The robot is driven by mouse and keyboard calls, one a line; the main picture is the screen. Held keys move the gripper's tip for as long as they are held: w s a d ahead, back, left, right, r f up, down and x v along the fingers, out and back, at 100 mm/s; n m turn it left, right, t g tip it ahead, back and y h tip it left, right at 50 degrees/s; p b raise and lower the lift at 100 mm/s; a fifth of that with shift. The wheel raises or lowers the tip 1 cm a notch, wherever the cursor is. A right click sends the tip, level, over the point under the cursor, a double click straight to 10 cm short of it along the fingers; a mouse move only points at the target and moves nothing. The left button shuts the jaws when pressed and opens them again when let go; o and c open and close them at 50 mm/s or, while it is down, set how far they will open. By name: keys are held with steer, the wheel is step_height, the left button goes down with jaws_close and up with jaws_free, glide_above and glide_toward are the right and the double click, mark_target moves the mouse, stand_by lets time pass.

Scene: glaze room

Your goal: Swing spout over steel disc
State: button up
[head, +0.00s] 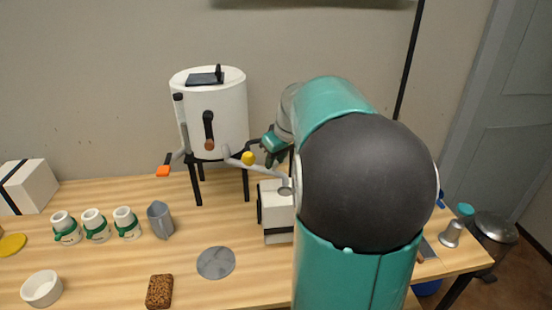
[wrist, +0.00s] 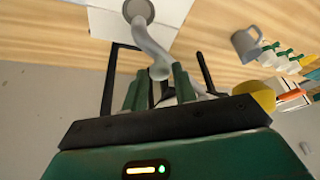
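The grey spout (head: 262,169) runs from the white tank (head: 222,120) toward the right and carries a yellow knob (head: 248,158). Its round end (head: 285,190) is over a white box, not over the steel disc. The steel disc (head: 216,262) lies flat on the table, in front and to the left of that end. My gripper (head: 268,158) is close to the spout, right of the knob. In the wrist view its green fingers (wrist: 157,74) are apart, with the spout (wrist: 152,50) passing at their tips. I cannot tell whether they touch it. The knob also shows there (wrist: 255,95).
The white box (head: 275,222) stands under the spout end. A grey jug (head: 160,219), three white-and-green cups (head: 95,226), a white bowl (head: 41,288) and a brown sponge-like block (head: 159,291) are to the left. Table around the disc is clear. My arm hides the right side.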

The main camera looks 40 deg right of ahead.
jaws_close()
steer(key=shift+s+a+m+h, duration=0.2)
steer(key=shift+a+m, duration=0.2)
steer(key=shift+a, duration=0.15)
steer(key=shift+s+a+m+h, duration=0.1)
steer(key=shift+s+a+m, duration=0.05)
steer(key=shift+a+m, duration=0.3)
steer(key=o, duration=0.5)
jaws_free()
steer(key=v, duration=1.4)
